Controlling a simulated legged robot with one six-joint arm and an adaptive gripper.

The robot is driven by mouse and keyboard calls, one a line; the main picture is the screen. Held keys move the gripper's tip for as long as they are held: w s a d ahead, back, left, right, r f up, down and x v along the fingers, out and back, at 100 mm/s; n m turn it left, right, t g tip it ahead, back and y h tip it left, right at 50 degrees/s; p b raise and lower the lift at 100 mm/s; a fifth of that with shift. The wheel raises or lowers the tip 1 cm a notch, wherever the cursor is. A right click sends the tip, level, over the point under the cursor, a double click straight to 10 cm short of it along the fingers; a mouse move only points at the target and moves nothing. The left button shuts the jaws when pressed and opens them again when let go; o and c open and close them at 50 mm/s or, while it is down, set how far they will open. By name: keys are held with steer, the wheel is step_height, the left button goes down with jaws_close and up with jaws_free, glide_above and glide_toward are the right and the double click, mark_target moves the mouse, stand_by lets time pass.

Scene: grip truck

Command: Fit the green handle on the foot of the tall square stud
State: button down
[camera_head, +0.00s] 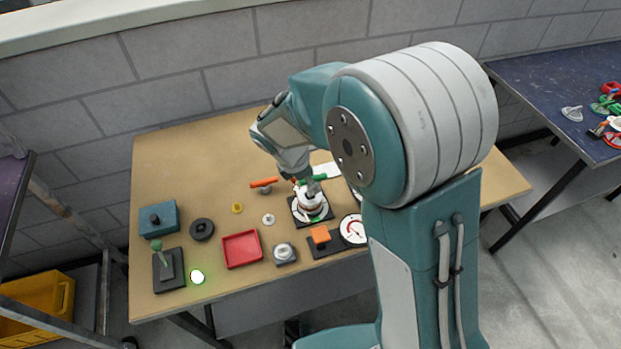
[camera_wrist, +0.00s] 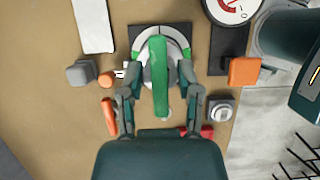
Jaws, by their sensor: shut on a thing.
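The green handle (camera_wrist: 158,75) is between the fingers of my gripper (camera_wrist: 160,80), which is shut on it. In the wrist view the handle lies lengthwise over a round white-and-green dial (camera_wrist: 178,42) on a black square plate. In the head view a bit of the green handle (camera_head: 319,178) shows at my gripper (camera_head: 304,180), above the dial (camera_head: 311,208). The tall square stud is not clearly visible; handle and fingers cover the middle of the dial. I cannot tell whether the handle touches anything below.
A red tray (camera_head: 242,249) lies to the left. The table's back left is clear.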

mark_target(309, 189)
steer(key=shift+a, duration=1)
steer(key=shift+d, duration=0.4)
steer(key=shift+d, duration=0.1)
steer(key=shift+d+f, duration=0.1)
steer(key=shift+f, duration=1.35)
stand_by(1.5)
steer(key=shift+c, duration=1.1)
jaws_free()
steer(key=shift+o, duration=1.1)
